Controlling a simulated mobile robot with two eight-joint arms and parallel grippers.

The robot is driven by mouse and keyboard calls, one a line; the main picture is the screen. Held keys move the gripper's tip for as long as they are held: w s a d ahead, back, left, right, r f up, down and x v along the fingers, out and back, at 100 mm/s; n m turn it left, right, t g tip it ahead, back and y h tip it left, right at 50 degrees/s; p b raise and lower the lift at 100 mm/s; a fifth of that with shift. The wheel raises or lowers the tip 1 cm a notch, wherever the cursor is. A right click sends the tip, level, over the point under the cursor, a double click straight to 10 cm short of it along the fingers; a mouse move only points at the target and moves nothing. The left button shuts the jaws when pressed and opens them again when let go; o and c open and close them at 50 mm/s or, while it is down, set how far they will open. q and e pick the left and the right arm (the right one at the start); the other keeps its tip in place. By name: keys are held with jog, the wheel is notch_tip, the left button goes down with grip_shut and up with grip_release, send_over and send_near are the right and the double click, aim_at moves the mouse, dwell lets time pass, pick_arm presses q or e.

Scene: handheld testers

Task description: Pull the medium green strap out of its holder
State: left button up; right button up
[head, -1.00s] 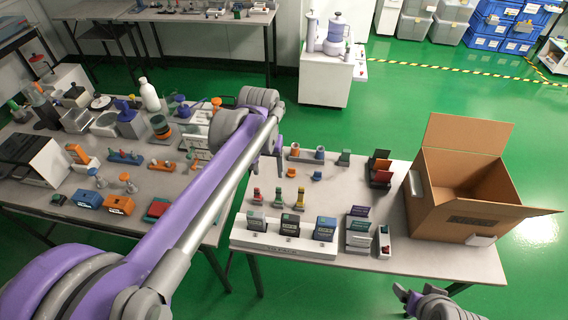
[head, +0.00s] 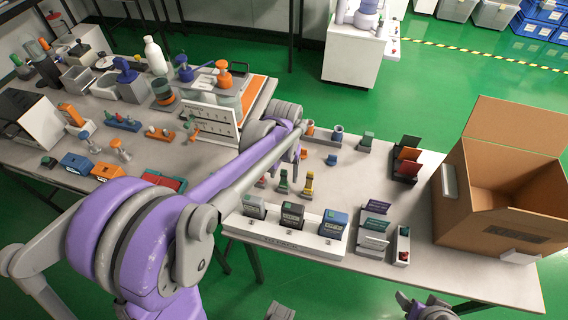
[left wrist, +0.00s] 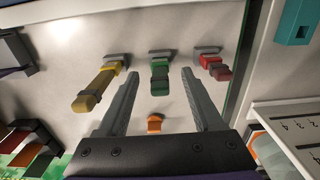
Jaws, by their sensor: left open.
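The green strap (head: 283,182) stands in its small holder between a red strap (head: 262,182) and a yellow strap (head: 308,183) on the right table. In the left wrist view the green strap (left wrist: 160,80) hangs from a grey holder (left wrist: 161,54), between the yellow strap (left wrist: 92,92) and the red strap (left wrist: 214,68). My left gripper (left wrist: 160,74) is open, its two fingers to either side of the green strap in that view; contact cannot be told. My left arm partly hides this gripper in the head view. My right gripper (head: 410,302) is low at the bottom edge.
A white stand with several testers (head: 290,238) lies along the table's front. A card rack (head: 376,222) and a large cardboard box (head: 460,190) are to the right. Behind the straps are small orange, blue and green pieces. A small orange piece (left wrist: 155,122) shows between my fingers.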

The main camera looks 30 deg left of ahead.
aim_at(284, 181)
pick_arm(q)
jog(key=shift+f, duration=1.85)
grip_shut()
dwell(0.5)
